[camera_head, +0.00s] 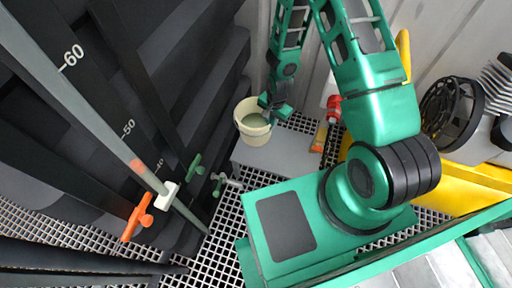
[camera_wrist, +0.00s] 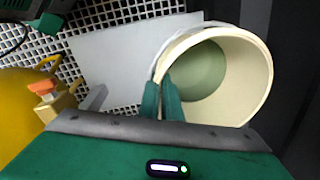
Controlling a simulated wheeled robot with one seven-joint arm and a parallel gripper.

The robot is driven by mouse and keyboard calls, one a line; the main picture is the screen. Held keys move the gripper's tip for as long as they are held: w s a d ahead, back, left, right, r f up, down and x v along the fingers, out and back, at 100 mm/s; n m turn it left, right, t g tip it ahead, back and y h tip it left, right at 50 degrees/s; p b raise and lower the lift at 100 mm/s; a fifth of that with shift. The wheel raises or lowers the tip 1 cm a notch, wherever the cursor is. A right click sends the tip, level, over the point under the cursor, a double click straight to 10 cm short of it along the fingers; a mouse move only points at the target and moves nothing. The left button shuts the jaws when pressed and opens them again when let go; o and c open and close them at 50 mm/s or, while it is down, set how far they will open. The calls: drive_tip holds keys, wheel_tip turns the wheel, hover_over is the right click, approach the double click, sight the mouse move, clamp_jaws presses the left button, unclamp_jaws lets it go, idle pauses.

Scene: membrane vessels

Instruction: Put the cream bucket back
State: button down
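The cream bucket (camera_head: 252,130) is near the middle of the head view, with greenish contents inside. It also shows at the upper right of the wrist view (camera_wrist: 258,85), its mouth facing the camera at a slant. My gripper (camera_head: 268,106) is at the bucket's right rim. In the wrist view, the two green fingers (camera_wrist: 162,85) are close together, one on each side of the bucket's near wall, and look shut on it. The bucket overlaps the far left end of a pale grey slab (camera_head: 283,153). I cannot tell whether its base touches anything.
Dark vessel walls (camera_head: 190,80) rise close to the left of the bucket. A scale pole (camera_head: 90,90) with an orange clamp (camera_head: 137,216) stands in front of them. A red-and-white item (camera_head: 333,108) is right of the slab. Grating (camera_head: 215,255) covers the floor.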

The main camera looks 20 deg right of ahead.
wheel_tip(320, 180, down, 11)
drive_tip(key=shift+s+m, duration=0.25)
drive_tip(key=shift+m, duration=0.05)
idle(0.6)
drive_tip(key=shift+a+f, duration=0.1)
drive_tip(key=shift+f, duration=0.05)
drive_tip(key=c, duration=2)
unclamp_jaws()
drive_tip(key=shift+s, duration=0.1)
drive_tip(key=r, duration=1.2)
drive_tip(key=shift+s+d+r, duration=0.1)
drive_tip(key=shift+s+d, duration=0.2)
drive_tip(key=shift+s, duration=0.1)
